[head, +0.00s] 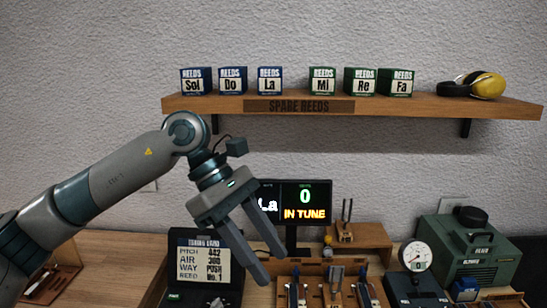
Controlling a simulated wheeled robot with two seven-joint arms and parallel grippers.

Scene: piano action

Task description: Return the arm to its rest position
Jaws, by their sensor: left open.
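My left arm (110,185) comes in from the left and reaches over the bench. My left gripper (272,267) is open and empty, with its two fingers pointing down and to the right. In the picture the fingers pass in front of the gap between the tuning card and the display. The dark display (306,203) reads "La", "0" and "IN TUNE"; the gripper partly covers its left side. My right gripper is not in view.
A wall shelf (400,105) holds blue and green reed boxes (269,80) and yellow earmuffs (487,85). Below stand a card device (203,262), a wooden rack with tools (335,285), a dial gauge (417,256) and a green case (465,240).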

